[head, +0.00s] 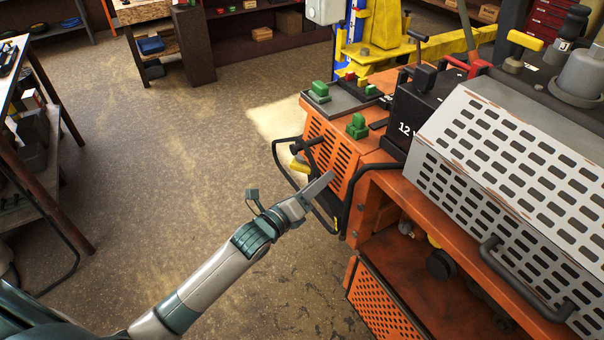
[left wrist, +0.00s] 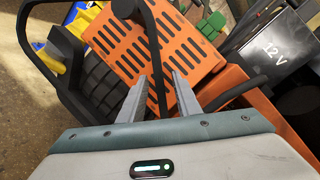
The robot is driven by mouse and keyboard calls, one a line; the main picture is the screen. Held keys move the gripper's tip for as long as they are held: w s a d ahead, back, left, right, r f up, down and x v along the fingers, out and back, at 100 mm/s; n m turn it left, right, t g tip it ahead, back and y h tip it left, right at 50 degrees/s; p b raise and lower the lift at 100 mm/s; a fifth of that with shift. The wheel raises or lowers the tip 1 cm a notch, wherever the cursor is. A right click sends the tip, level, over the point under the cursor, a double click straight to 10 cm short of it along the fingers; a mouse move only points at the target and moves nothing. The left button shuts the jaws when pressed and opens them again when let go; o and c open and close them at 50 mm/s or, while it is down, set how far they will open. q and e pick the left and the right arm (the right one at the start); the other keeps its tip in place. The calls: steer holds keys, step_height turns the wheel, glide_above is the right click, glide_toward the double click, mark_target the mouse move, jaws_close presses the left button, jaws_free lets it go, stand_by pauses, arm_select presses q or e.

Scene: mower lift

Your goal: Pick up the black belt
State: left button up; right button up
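A thin black belt (left wrist: 156,48) hangs in front of the slotted orange panel in the left wrist view. It runs down into the space between my fingers. In the head view, a thin black loop (head: 278,166) hangs by the orange machine's near left corner and appears to be the same belt. My left gripper (head: 324,181) is at this corner, its two fingers apart on either side of the strip in the left wrist view (left wrist: 160,76). I cannot tell whether either finger touches it. My right gripper is out of view.
The orange machine (head: 384,188) carries a black 12 V battery (head: 414,112), green clamps (head: 357,126) and a slotted grey cover (head: 510,150). A black bar stands near my fingers. A workbench (head: 45,150) is at left. The floor between is clear.

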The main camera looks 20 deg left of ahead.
arm_select(q)
steer(key=shift+w+d, duration=0.15)
steer(key=shift+w, duration=0.25)
jaws_close()
steer(key=shift+r, duration=0.15)
step_height(320, 180, up, 8)
steer(key=shift+r+b, duration=0.1)
steer(key=shift+b, duration=0.75)
steer(key=shift+r, duration=0.75)
